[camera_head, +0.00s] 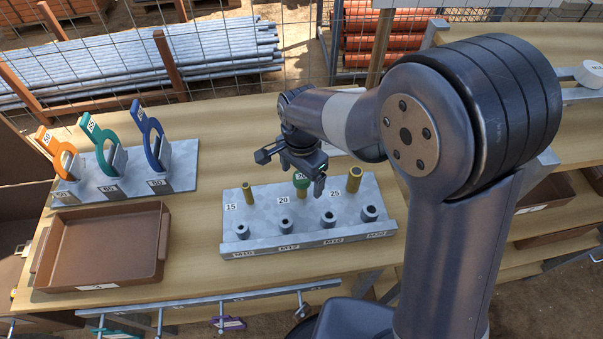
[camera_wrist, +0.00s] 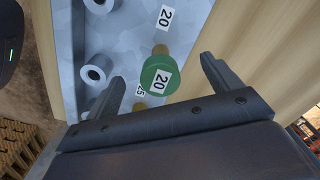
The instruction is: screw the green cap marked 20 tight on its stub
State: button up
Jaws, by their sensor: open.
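The green cap (camera_head: 301,178) marked 20 sits at the top of the middle brass stub on the grey metal plate (camera_head: 262,215), beside the printed label 20. In the wrist view the cap (camera_wrist: 158,77) shows its white 20 label, with part of the brass stub (camera_wrist: 160,49) showing behind it. How far the cap is screwed on cannot be told. My gripper (camera_head: 290,170) is over the plate at the cap. In the wrist view its two fingers (camera_wrist: 163,72) are spread, one on each side of the cap, with visible gaps.
Bare brass stubs stand to the left (camera_head: 247,193) and right (camera_head: 354,179). A front row of grey sockets (camera_head: 285,223) lines the plate. A rack of coloured tagged handles (camera_head: 125,185) and an empty brown tray (camera_head: 100,245) are at left. Wire fence is behind.

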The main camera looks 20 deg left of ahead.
notch_tip(320, 180, up, 9)
jog(key=p, duration=0.6)
jog(key=shift+r+p, duration=0.15)
jog(key=shift+p, duration=0.25)
jog(key=shift+r, duration=1.3)
notch_tip(320, 180, up, 11)
jog(key=b, duration=0.2)
send_over(301, 177)
jog(key=shift+w, duration=0.1)
jog(key=shift+f, duration=0.2)
notch_tip(301, 177, down, 14)
jog(key=shift+r+p, duration=0.25)
jog(key=shift+p, duration=0.55)
